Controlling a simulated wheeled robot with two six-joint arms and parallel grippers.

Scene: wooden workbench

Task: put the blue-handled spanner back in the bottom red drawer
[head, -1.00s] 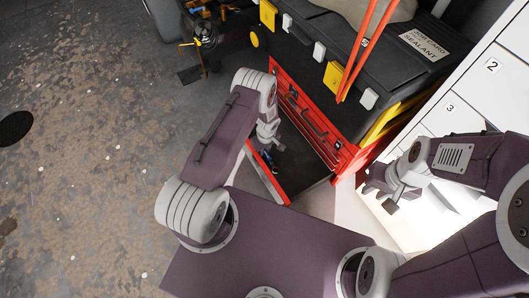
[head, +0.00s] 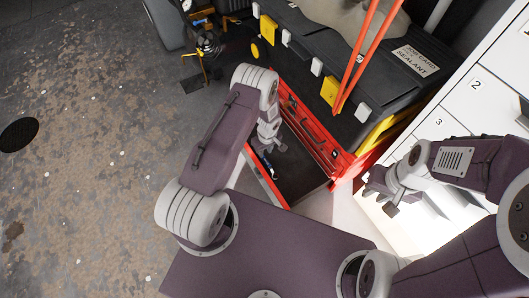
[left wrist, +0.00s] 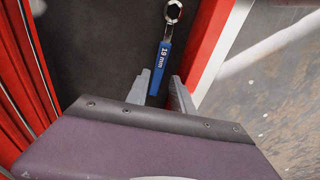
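The blue-handled spanner (left wrist: 161,62), marked 19 mm, lies over the dark floor of the open bottom red drawer (head: 297,180), near one red side wall. It also shows small in the head view (head: 267,167). My left gripper (left wrist: 160,84) is at the drawer, its two grey fingers apart on either side of the blue handle. A gap shows beside the handle; I cannot tell how far above it the fingertips are. In the head view my left gripper (head: 270,146) is partly hidden by its own wrist. My right gripper (head: 380,199) appears open and empty, right of the drawer.
The red chest (head: 318,140) with a black case (head: 385,65) on top stands behind the drawer. White numbered drawers (head: 465,95) are at the right. Orange bars (head: 365,55) rise before the case. Bare floor (head: 90,150) lies open at the left.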

